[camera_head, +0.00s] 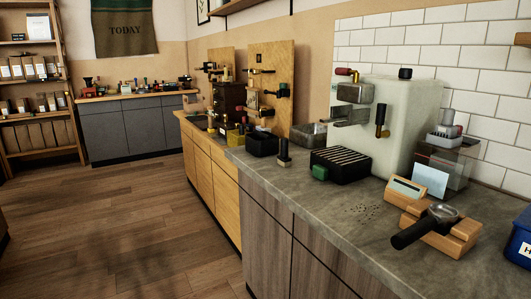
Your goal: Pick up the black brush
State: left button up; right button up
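I cannot clearly make out a black brush. A small dark upright object (283,154) stands on the grey counter (325,208) near its left end; it has a wider lower part and a narrow top, and it is too small to tell whether it is a brush. Neither of my grippers is in view.
A black slatted box (341,164) with a green block (319,172) stands before a pale espresso machine (415,110). A black-handled portafilter (425,225) rests on a wooden stand (458,240). A blue bin (520,240) is at the right edge. The floor (120,220) at left is clear.

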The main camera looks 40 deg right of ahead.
aim_at(283, 160)
jog(key=i, duration=2.8)
jog(key=z, duration=3.65)
